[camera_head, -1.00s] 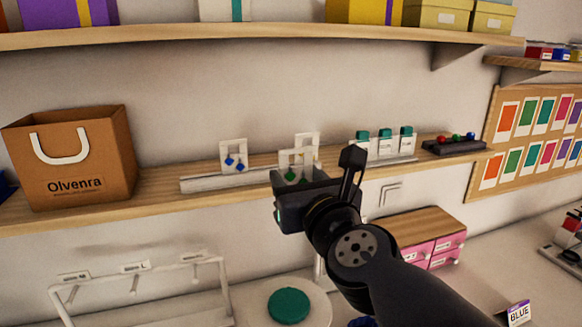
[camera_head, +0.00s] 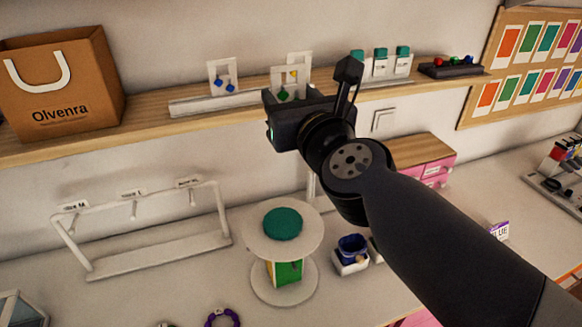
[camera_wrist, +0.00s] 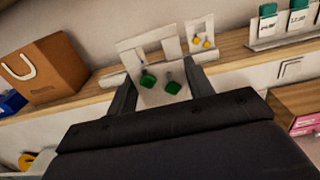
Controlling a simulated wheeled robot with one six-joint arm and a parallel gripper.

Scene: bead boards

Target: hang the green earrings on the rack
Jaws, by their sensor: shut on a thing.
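The green earrings (camera_wrist: 160,84) hang on a white card (camera_wrist: 132,45), which also shows in the head view (camera_head: 279,75). My gripper (camera_wrist: 161,92) is shut on this card, with one finger at each side. It holds the card upright by the wall shelf; whether the card touches the shelf cannot be told. A white rack (camera_head: 148,198) with a top bar, several downward pegs and small labels stands on the desk at lower left, apart from my gripper. The label text is mostly unreadable.
A blue-earring card (camera_head: 222,70) and a yellow-earring card (camera_head: 301,62) stand on the shelf near my gripper. A paper bag (camera_head: 60,95) stands at the shelf's left. A round two-tier stand (camera_head: 254,240) stands right of the rack.

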